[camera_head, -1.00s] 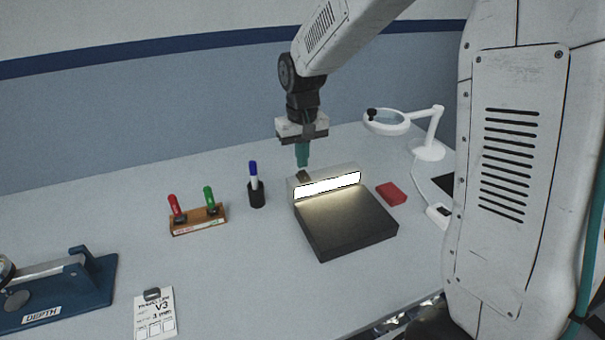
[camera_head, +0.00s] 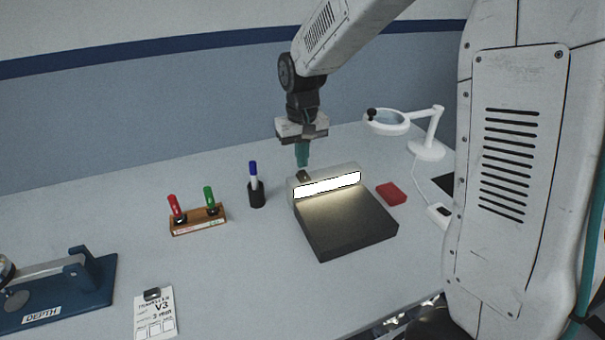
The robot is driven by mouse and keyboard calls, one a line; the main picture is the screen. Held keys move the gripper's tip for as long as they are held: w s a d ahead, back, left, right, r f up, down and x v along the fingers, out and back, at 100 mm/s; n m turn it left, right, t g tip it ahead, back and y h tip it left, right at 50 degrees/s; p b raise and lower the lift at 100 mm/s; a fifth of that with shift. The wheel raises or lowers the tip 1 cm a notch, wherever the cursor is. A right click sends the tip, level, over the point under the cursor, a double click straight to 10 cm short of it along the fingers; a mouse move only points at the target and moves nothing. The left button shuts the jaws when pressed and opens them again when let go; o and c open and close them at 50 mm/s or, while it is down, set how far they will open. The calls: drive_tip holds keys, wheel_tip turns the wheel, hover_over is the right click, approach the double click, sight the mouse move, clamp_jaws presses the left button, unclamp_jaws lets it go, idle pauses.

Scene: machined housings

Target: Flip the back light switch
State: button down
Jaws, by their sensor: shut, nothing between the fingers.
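A light unit (camera_head: 347,171) with a lit white front panel (camera_head: 327,185) stands at the back of a dark flat plate (camera_head: 346,224). A small brownish switch (camera_head: 303,176) sits on top of the unit at its left end. My gripper (camera_head: 302,164) points down just above this switch, with its teal fingers shut and empty. The fingertips are very close to the switch; I cannot tell whether they touch it.
A black cup (camera_head: 257,195) with a blue-capped marker stands left of the light. A wooden holder (camera_head: 198,220) has red and green markers. A red block (camera_head: 391,194) and a white magnifier lamp (camera_head: 428,150) are on the right. A blue depth fixture (camera_head: 90,285) and a tag card (camera_head: 156,317) lie front left.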

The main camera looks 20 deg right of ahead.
sight(302, 172)
drive_tip(key=shift+f, duration=0.95)
idle(0.9)
drive_tip(key=shift+r, duration=3.5)
drive_tip(key=s, duration=0.1)
drive_tip(key=s+f, duration=0.1)
drive_tip(key=s, duration=0.1)
drive_tip(key=shift+d+f+g, duration=0.1)
drive_tip(key=shift+g, duration=0.3)
drive_tip(key=s+d+r+t, duration=0.1)
drive_tip(key=s+r, duration=0.2)
drive_tip(key=s, duration=1)
drive_tip(key=s+d+r+t, duration=0.1)
drive_tip(key=s+r, duration=0.2)
drive_tip(key=s, duration=1.1)
drive_tip(key=shift+d+r, duration=0.35)
drive_tip(key=shift+r, duration=0.05)
drive_tip(key=shift+s, duration=0.1)
